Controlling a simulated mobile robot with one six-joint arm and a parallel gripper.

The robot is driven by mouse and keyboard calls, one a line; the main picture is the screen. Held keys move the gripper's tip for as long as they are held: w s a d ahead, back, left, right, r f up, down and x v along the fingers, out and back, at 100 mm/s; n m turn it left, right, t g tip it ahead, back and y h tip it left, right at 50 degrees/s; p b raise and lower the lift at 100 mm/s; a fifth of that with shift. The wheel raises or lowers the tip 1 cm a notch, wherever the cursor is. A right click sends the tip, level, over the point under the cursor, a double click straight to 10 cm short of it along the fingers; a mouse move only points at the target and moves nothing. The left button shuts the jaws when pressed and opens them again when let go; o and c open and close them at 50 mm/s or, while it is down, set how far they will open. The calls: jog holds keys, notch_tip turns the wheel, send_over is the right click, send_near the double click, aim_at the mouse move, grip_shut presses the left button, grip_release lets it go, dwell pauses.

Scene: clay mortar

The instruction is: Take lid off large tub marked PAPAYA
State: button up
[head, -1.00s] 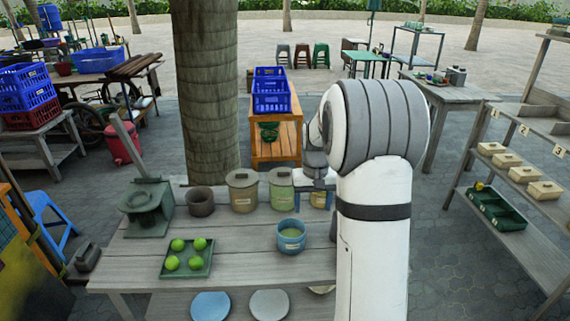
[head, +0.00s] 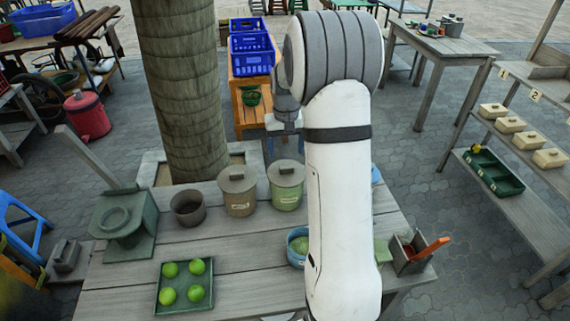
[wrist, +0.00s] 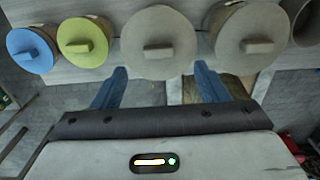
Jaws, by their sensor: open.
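Two large lidded tubs stand at the back of the wooden table: a tan tub (head: 238,203) and a green tub (head: 287,200). Each has a pale front label too small to read, so I cannot tell which says PAPAYA. In the wrist view, the green tub's grey-green lid (wrist: 158,50) with its block handle lies centrally. The tan tub's brownish lid (wrist: 250,50) is to its right. Both lids are on. My gripper (head: 284,122) is beyond the green tub, open and empty. In the wrist view, my gripper's blue fingers (wrist: 158,84) are spread apart near that lid's lower edge.
Smaller tubs with a yellow-green lid (wrist: 86,42) and a blue lid (wrist: 32,50) stand left in the wrist view. A dark pot (head: 188,209), a tray of green fruit (head: 171,304) and a blue bucket (head: 294,256) share the table. A tree trunk (head: 185,90) rises behind.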

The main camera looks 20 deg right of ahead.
aim_at(287, 168)
jog(key=shift+d+f+p, duration=0.15)
jog(key=shift+f+p, duration=0.55)
jog(key=shift+f, duration=2.9)
jog(key=c, duration=1.1)
